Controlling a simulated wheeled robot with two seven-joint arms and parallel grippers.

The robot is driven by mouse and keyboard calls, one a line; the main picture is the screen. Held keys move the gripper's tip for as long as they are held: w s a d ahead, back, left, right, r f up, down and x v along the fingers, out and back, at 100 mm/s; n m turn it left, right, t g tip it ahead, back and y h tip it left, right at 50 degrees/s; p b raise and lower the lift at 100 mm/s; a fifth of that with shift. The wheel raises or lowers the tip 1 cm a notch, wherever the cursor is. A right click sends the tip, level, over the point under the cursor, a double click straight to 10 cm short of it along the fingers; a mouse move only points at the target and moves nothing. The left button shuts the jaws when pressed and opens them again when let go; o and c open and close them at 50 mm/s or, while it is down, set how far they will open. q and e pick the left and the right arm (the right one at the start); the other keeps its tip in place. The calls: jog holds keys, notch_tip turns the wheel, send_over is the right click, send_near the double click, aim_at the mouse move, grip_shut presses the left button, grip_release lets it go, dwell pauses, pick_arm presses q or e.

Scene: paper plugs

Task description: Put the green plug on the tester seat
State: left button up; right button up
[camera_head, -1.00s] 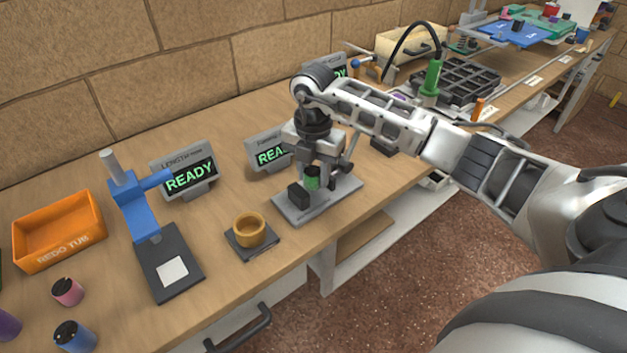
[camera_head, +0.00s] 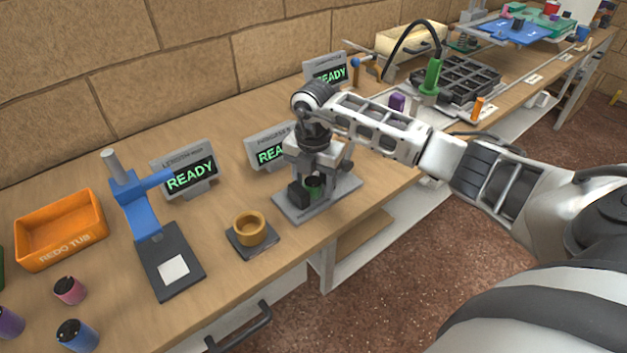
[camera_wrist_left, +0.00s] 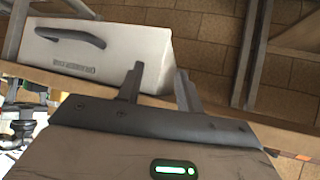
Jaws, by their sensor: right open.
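The green plug (camera_head: 315,187) stands on the grey base plate of the tester (camera_head: 290,207), beside a black block (camera_head: 299,194). A grey display reading READY, partly covered by my arm, stands behind this plate (camera_head: 268,153). My right gripper (camera_head: 318,174) points down right over the plug and is open; its fingers partly hide the plug, and I cannot tell whether they touch it. My left gripper (camera_wrist_left: 158,84) shows only in the left wrist view, with its two fingers apart and nothing between them, in front of a pale drawer.
A blue stand (camera_head: 140,212) with a dark base is at the left, near an orange tub (camera_head: 60,258) and pink (camera_head: 68,290), blue (camera_head: 77,335) and purple plugs. A yellow ring (camera_head: 249,228) sits on a dark pad. A black compartment tray (camera_head: 465,85) is at the back right.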

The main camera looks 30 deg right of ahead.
aim_at(314, 180)
notch_tip(314, 180, up, 12)
jog(key=b, duration=0.1)
dwell(0.6)
